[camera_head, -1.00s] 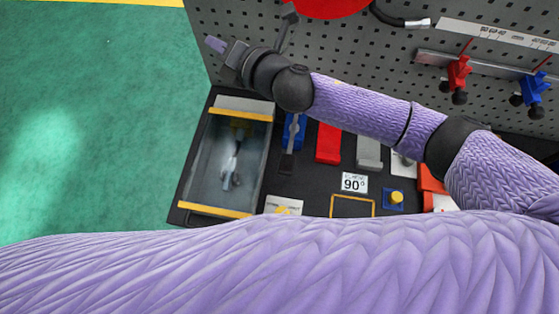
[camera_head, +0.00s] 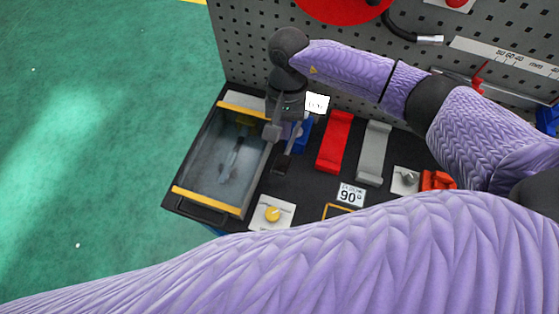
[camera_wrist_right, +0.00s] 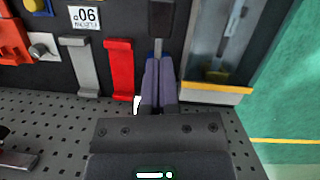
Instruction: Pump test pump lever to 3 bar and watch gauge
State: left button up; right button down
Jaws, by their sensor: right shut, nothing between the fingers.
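In the right wrist view the black grip (camera_wrist_right: 161,20) lies just beyond the fingertips. My right gripper (camera_head: 273,132) points down at the pump beside the lever. Its lavender fingers (camera_wrist_right: 158,65) are shut and empty, in line with the lever; I cannot tell whether they touch it. No readable gauge shows. My left gripper is not in view.
An open grey tank (camera_head: 221,205) with yellow edges stands left of the pump. A red bracket (camera_head: 334,142) and a grey bracket (camera_head: 373,153) stand to the right. A perforated panel (camera_head: 245,45) rises behind. A yellow knob (camera_head: 273,214) sits in front.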

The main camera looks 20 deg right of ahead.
aim_at(283, 159)
jog(key=shift+b+x, duration=1.35)
jog(key=shift+x, duration=2.2)
jog(key=shift+a, duration=0.1)
jog(key=b+x, duration=0.2)
jog(key=w+b+x, duration=0.1)
jog(key=b+x, duration=0.1)
jog(key=shift+s+f+b, duration=0.1)
jog(key=shift+f+b, duration=0.1)
jog(key=shift+b, duration=0.15)
jog(key=shift+f, duration=0.15)
